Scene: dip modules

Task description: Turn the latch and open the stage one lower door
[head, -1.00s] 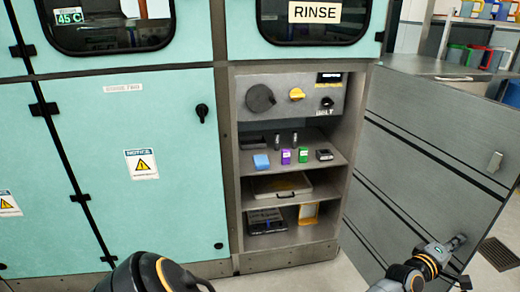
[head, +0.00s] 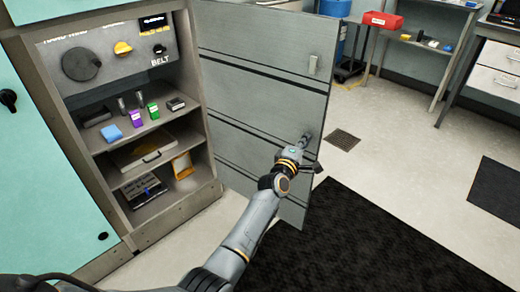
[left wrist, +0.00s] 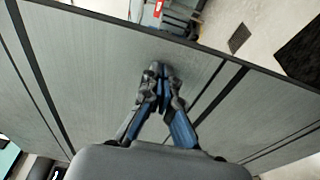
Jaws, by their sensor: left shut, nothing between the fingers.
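The grey lower door (head: 240,65) stands wide open from the right side of the cabinet, inner face showing. A small pale latch piece (head: 313,64) sits near its free edge. The outer face and any handle on it are hidden. My left gripper (head: 307,137) is shut and empty, at the door's inner face near the lower free edge. The left wrist view shows its closed fingers (left wrist: 160,72) pointing at the grey panel (left wrist: 85,60); I cannot tell whether they touch it. My right gripper is not in view.
The open cabinet holds a control panel (head: 105,58) and shelves with small items, including a purple box (head: 135,119). A teal door with a black latch (head: 8,99) is at left. A black mat (head: 335,240) and clear floor lie right of the door. Workbenches stand beyond.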

